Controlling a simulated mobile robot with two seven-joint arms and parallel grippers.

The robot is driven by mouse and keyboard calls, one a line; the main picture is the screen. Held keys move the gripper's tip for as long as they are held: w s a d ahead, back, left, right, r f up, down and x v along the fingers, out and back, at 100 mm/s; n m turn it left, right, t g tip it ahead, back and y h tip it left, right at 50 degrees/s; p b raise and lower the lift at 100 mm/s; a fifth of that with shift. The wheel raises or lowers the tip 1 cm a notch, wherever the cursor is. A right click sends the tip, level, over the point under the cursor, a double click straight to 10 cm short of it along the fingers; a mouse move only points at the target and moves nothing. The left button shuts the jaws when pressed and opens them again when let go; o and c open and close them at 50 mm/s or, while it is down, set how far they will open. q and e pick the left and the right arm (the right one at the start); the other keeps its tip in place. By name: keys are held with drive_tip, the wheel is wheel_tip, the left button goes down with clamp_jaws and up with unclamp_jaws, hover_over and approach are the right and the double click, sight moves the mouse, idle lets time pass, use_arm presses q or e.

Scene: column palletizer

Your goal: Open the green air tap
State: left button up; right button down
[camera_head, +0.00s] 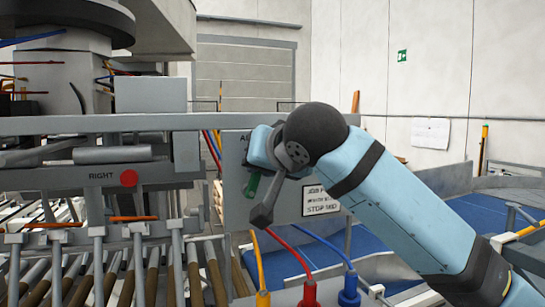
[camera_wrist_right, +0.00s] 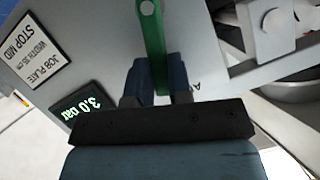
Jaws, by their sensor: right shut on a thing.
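The green air tap handle (camera_wrist_right: 150,30) runs down from a round pivot at the top of the right wrist view, in front of a grey panel (camera_wrist_right: 90,25). My right gripper (camera_wrist_right: 158,78) has its blue fingers on both sides of the lower handle, shut on it. The wrist hides part of the tap there. A display (camera_wrist_right: 82,110) reads 3.0 bar. My left gripper is not in view.
A job plate (camera_head: 321,201) reading STOP MID is on the panel. Yellow, red (camera_head: 309,293) and blue (camera_head: 349,290) hose connectors stand below. A roller conveyor, a grey rail (camera_head: 60,125) and a red button (camera_head: 128,178) are at left; a blue belt (camera_head: 375,237) lies behind.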

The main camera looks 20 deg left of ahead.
drive_tip(key=n, duration=0.1)
drive_tip(key=s+a+n+t+h+p, duration=0.1)
drive_tip(key=shift+a+r+n, duration=0.2)
drive_tip(key=shift+a+n, duration=0.05)
drive_tip(key=shift+n, duration=0.15)
idle(0.3)
drive_tip(key=c, duration=1)
unclamp_jaws()
drive_tip(key=shift+c, duration=0.2)
drive_tip(key=shift+s, duration=0.1)
drive_tip(key=shift+s, duration=0.1)
